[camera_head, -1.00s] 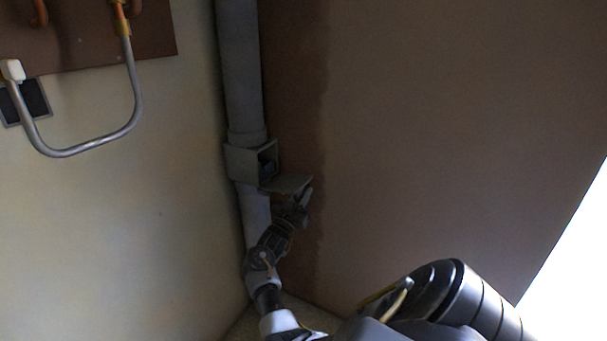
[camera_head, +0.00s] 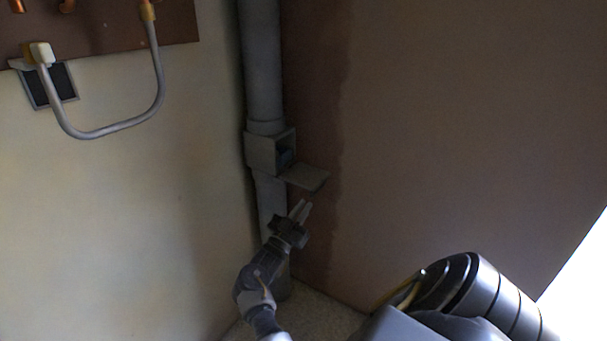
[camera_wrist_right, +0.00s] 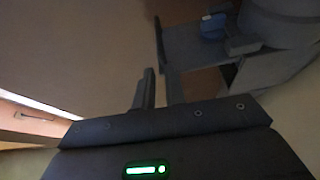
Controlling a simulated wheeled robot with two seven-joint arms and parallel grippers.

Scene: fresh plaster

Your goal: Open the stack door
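The grey stack (camera_head: 262,60) is a vertical pipe in the room's corner, with a box-shaped fitting (camera_head: 262,153) partway down. The fitting's front is uncovered and something blue shows inside; the blue piece (camera_wrist_right: 213,25) is clearer in the right wrist view. The stack door (camera_head: 308,177) is a flat grey flap sticking out from the fitting's lower edge, roughly level. My right gripper (camera_head: 303,209) is just below the flap and apart from it, pointing up. In the wrist view, the right gripper's fingers (camera_wrist_right: 160,88) are apart with nothing between them. My left gripper is not in view.
A bent grey pipe (camera_head: 110,132) hangs from a brown board (camera_head: 110,35) on the left wall, beside a dark vent (camera_head: 60,85). The brown wall (camera_head: 450,120) on the right is bare. Speckled floor (camera_head: 325,312) shows low in the corner.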

